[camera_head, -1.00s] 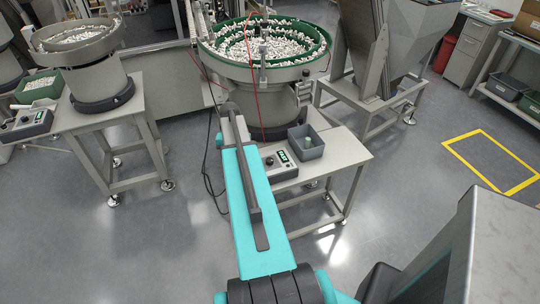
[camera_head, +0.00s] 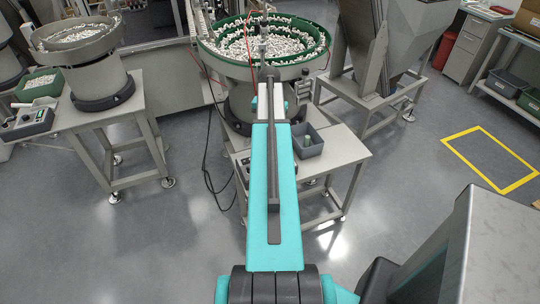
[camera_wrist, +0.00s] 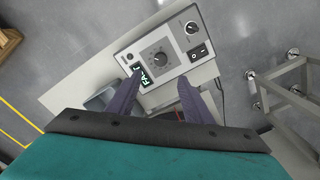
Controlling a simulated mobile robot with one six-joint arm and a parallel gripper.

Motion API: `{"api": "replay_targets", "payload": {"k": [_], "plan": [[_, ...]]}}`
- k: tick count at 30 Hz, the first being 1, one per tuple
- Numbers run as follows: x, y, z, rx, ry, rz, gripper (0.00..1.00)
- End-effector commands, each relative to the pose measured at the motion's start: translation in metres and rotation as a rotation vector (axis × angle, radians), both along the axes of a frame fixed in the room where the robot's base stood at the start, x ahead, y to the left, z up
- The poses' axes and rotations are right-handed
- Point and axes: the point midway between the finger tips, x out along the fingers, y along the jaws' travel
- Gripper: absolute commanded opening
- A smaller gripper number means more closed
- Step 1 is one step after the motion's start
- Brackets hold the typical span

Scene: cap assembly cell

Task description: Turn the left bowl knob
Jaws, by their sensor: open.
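A left bowl feeder (camera_head: 85,62) stands on its own table at the left in the head view. Its control box (camera_head: 27,122) with a dark knob sits on that table's front left. A green-lined bowl feeder (camera_head: 225,62) stands on the middle table; my arm hides most of that table's control box in the head view.
A grey bin (camera_head: 307,142) stands on the middle table (camera_head: 345,150); it is partly visible beside the left finger in the wrist view. A steel hopper stand (camera_head: 380,70) is behind. Open floor with a yellow square (camera_head: 492,160) lies to the right.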

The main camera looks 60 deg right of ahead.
Motion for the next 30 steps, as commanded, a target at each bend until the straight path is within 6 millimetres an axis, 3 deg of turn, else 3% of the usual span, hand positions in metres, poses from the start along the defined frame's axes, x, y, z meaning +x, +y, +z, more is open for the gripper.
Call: {"api": "replay_targets", "payload": {"k": [8,30], "plan": [[0.001,0.0,-0.012,0.002,0.001,0.001,0.46],[0.001,0.001,-0.084,0.001,0.0,0.002,0.46]]}}
